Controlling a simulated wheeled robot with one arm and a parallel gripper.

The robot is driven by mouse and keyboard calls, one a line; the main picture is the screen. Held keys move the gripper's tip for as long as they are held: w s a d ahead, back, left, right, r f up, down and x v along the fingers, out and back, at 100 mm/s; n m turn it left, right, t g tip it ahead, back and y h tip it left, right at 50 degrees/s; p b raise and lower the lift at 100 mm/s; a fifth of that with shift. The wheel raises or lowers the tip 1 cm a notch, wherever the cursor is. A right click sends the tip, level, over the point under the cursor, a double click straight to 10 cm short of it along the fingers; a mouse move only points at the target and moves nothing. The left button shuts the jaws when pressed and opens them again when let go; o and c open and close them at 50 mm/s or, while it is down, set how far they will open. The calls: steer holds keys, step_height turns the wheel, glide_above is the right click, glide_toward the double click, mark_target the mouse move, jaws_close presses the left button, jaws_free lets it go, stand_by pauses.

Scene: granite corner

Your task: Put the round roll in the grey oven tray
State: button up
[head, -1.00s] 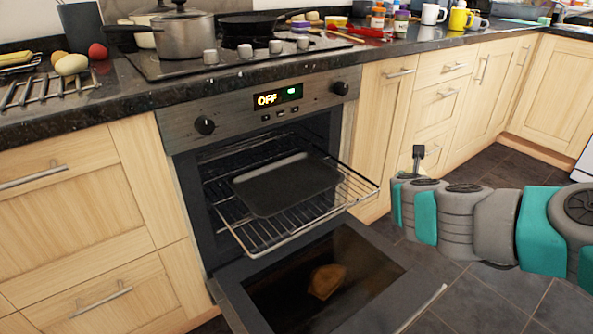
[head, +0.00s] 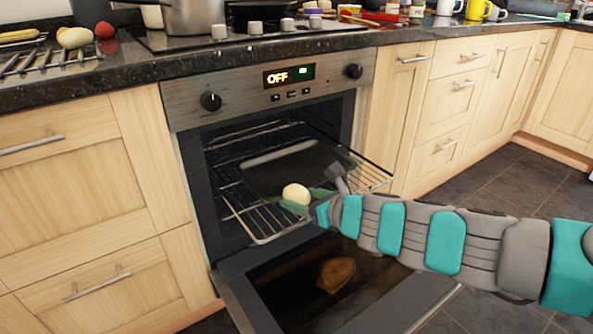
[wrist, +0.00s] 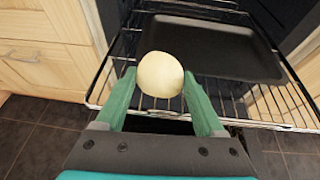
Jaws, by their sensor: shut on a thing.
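The round roll (head: 296,194) is pale and smooth, and it also shows in the wrist view (wrist: 160,74). My gripper (head: 308,197) is shut on it, with a green finger on each side in the wrist view (wrist: 160,90). The roll is over the front of the oven's wire rack, short of the tray. The grey oven tray (head: 290,170) lies on the pulled-out rack. It is dark, shallow and looks empty, and it lies beyond and to the right of the roll in the wrist view (wrist: 215,50). My wrist hides its front right corner in the head view.
The wire rack (head: 262,226) sticks out of the oven. The oven door (head: 385,285) is folded down below it, with a brown patch on its glass. The counter edge (head: 80,93) and control panel (head: 240,95) stand above the opening.

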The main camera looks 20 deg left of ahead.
steer(key=shift+s+a+r+n+g+y, duration=0.3)
steer(key=shift+s+a+r+n+g, duration=0.15)
steer(key=shift+s+a, duration=0.3)
steer(key=shift+s+a+r, duration=0.25)
steer(key=shift+s+r, duration=0.15)
steer(key=shift+r, duration=0.1)
steer(key=shift+a+n+g, duration=0.15)
steer(key=shift+n+g, duration=0.1)
steer(key=p, duration=0.7)
glide_above(280, 181)
steer(key=shift+s+d+f, duration=0.25)
steer(key=shift+s+f, duration=0.05)
steer(key=shift+f, duration=0.4)
steer(key=shift+w+a, duration=0.25)
steer(key=shift+w, duration=0.05)
steer(key=shift+f+b, duration=0.75)
steer(key=shift+f, duration=1.05)
steer(key=shift+f, duration=0.1)
steer(key=o, duration=1.3)
steer(key=shift+o, duration=0.2)
